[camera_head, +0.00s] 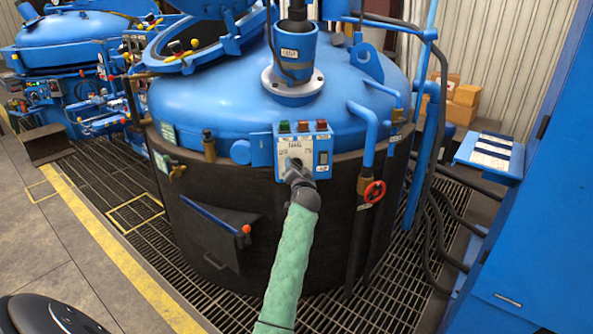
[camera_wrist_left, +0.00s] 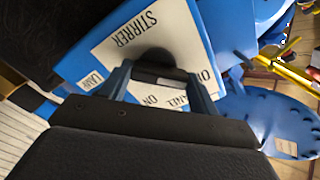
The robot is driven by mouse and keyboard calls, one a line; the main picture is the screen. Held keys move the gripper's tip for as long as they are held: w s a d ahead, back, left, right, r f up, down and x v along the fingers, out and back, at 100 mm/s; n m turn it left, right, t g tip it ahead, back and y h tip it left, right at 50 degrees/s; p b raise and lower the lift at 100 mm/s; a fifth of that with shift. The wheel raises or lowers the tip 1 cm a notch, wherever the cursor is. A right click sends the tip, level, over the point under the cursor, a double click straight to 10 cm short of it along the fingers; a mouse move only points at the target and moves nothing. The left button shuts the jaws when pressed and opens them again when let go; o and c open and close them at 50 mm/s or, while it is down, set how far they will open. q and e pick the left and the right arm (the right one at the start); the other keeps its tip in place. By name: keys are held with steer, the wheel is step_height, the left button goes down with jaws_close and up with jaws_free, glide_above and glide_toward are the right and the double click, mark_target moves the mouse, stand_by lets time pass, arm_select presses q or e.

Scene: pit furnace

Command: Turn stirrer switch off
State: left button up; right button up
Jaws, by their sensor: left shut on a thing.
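The stirrer control panel (camera_head: 322,158) is a blue box on the front of the blue-lidded furnace, with coloured lamps along its top. Its white label, seen turned round in the left wrist view (camera_wrist_left: 126,40), reads STIRRER, with ON and part of another word beginning with O. My left gripper (camera_head: 296,172) is at the panel's front, at the end of a green-sleeved arm. In the left wrist view, its two fingers (camera_wrist_left: 160,82) are shut on the dark switch knob (camera_wrist_left: 158,74), one on each side. The knob's exact pointing is hard to tell. My right gripper is out of view.
A red valve wheel (camera_head: 374,192) and blue pipes stand to the right of the panel. A brass fitting (camera_head: 208,146) is to its left. An open hatch lid (camera_head: 190,45) is above left. A tall blue cabinet (camera_head: 540,200) fills the right side.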

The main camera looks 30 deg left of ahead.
arm_select(q)
steer(key=shift+f, duration=0.15)
steer(key=o, duration=1)
steer(key=b+v, duration=0.1)
steer(key=v, duration=0.6)
steer(key=shift+s+d, duration=0.2)
steer(key=shift+s, duration=0.1)
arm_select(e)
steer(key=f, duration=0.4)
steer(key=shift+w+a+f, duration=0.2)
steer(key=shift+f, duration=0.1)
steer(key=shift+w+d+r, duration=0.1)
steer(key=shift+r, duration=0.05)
